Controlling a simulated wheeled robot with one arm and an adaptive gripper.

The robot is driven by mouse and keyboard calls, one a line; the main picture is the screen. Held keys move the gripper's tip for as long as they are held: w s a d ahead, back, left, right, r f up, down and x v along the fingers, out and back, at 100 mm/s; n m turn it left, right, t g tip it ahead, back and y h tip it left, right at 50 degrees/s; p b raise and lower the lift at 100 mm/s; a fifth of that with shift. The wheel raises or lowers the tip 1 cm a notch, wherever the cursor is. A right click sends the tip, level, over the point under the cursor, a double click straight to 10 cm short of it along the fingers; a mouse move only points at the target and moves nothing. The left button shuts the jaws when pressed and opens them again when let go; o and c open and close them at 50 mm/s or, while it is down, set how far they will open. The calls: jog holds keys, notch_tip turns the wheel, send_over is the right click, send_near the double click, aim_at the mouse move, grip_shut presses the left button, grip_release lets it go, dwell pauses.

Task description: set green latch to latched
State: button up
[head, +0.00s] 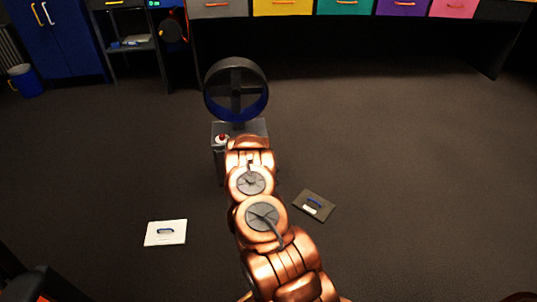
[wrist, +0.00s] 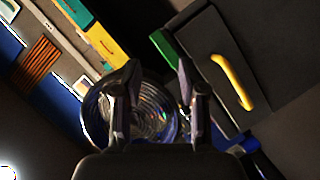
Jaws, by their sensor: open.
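I cannot clearly make out the green latch in either view. The wrist view shows a small green patch (wrist: 164,47) beside a dark panel (wrist: 200,42) with a yellow handle (wrist: 233,82); I cannot tell whether the patch is the latch or part of a drawer. My gripper (wrist: 156,82) is open, with its two fingers apart. Beyond the fingers is a round, shiny, glass-like shape (wrist: 152,115), partly covered by them. In the head view my copper arm hides the gripper and part of a grey pedestal (head: 219,160).
A dark ring with a cross and blue inner rim (head: 236,88) stands above the pedestal, near a red button (head: 222,138). A white plate (head: 165,233) and a dark plate (head: 325,209) lie on the floor. Coloured drawers line the back; the right floor is clear.

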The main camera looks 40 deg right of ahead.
jog(key=shift+s+d+b+x, duration=0.15)
jog(key=shift+b+x, duration=0.25)
jog(key=shift+x, duration=0.95)
jog(key=shift+s+b+x, duration=0.15)
jog(key=shift+b+x, duration=0.2)
jog(key=shift+x, duration=1)
jog(key=shift+s+d+b+x, duration=0.1)
jog(key=shift+b+x, duration=0.3)
jog(key=shift+x, duration=0.95)
jog(key=shift+f, duration=0.15)
grip_shut()
